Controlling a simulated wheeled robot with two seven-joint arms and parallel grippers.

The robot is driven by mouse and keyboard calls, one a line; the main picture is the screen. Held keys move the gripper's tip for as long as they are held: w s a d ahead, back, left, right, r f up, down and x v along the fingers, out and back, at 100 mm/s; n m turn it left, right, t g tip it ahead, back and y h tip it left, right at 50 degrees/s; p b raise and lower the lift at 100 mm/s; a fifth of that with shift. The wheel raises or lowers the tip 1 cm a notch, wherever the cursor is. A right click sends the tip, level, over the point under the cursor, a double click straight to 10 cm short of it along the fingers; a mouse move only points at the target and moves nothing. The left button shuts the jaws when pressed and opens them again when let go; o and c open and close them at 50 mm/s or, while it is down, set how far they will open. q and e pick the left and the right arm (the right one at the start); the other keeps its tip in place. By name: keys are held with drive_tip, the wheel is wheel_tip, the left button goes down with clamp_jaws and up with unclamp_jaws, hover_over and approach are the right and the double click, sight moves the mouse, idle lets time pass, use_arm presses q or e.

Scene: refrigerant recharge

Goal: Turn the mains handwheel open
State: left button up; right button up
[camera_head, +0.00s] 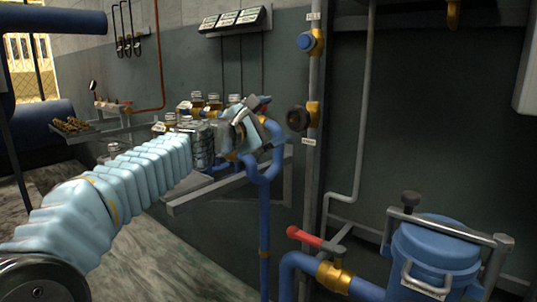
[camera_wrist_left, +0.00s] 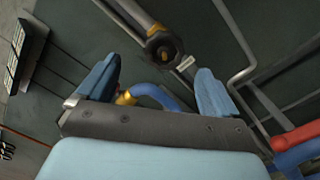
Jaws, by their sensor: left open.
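A dark round handwheel (camera_head: 298,118) sits on a brass valve on the grey vertical pipe, with a label beneath it. A blue handwheel (camera_head: 305,41) sits on a brass valve higher on the same pipe. I cannot read which is the mains one. My left gripper (camera_head: 250,122) is just left of the dark handwheel, apart from it in the picture. In the left wrist view the gripper (camera_wrist_left: 155,88) is open, with two blue fingers spread and nothing held. The dark handwheel (camera_wrist_left: 162,46) shows beyond the fingertips, roughly centred between them. My right gripper is not in view.
A blue pipe (camera_head: 265,215) bends up close to my left gripper. A red-handled lever valve (camera_head: 314,240) and a blue canister (camera_head: 435,250) stand lower right. A shelf (camera_head: 225,190) with several small bottles lies behind my left arm. The wall right of the pipes is mostly clear.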

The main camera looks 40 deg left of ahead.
sight(295, 120)
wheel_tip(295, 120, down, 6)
drive_tip(key=b, duration=0.4)
use_arm(q)
drive_tip(key=w+m+p, duration=0.2)
drive_tip(key=m, duration=0.2)
drive_tip(key=w+m+p, duration=0.3)
drive_tip(key=m, duration=0.1)
drive_tip(key=w+m+p, duration=0.2)
drive_tip(key=w+m, duration=0.1)
drive_tip(key=m, duration=0.1)
drive_tip(key=shift+w+d+f+m+y, duration=0.15)
drive_tip(key=shift+d+f+m+y, duration=0.15)
drive_tip(key=shift+f, duration=0.25)
drive_tip(key=shift+c, duration=1)
drive_tip(key=c, duration=0.8)
drive_tip(key=shift+c, duration=0.2)
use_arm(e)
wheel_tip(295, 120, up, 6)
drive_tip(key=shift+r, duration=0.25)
use_arm(q)
drive_tip(key=shift+n, duration=0.6)
